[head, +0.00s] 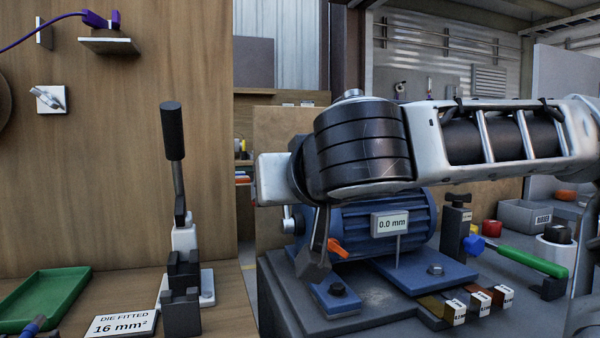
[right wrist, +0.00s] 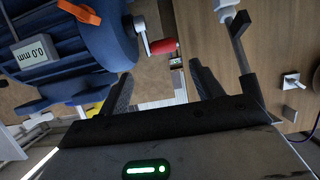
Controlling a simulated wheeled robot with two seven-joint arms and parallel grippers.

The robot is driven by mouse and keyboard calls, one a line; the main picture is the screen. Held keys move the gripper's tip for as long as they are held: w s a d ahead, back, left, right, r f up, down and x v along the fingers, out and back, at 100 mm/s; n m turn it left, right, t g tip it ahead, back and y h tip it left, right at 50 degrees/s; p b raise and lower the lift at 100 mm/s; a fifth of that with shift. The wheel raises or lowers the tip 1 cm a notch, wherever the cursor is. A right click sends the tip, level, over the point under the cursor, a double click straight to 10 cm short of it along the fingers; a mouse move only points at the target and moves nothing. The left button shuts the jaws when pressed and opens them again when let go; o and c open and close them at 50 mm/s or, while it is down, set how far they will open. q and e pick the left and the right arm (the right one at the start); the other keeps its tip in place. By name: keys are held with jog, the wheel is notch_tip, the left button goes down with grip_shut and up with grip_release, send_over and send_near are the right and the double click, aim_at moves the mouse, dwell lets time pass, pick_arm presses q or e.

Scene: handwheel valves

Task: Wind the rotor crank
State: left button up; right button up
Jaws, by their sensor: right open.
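The blue motor (head: 385,225) stands on a grey bench block, partly hidden by my right arm. In the right wrist view the motor (right wrist: 65,55) fills the upper left. Its rotor crank shows there as a metal arm (right wrist: 142,36) with a red handle (right wrist: 163,46). In the head view a silver part of the crank (head: 289,222) shows at the motor's left, and the red handle is hidden. My right gripper (head: 314,262) hangs in front of the motor's left end. In its wrist view the right gripper (right wrist: 163,85) is open and empty, the handle ahead between its fingers, apart from them.
A sign (head: 390,223) reads 0.0 mm, near an orange pointer (head: 336,248). A black-handled lever tool (head: 173,135) stands to the left. A green tray (head: 45,297) lies further left. A green-handled tool (head: 520,260) and labelled blocks (head: 480,299) are at the right.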

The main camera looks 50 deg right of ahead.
jog(key=shift+v, duration=2.3)
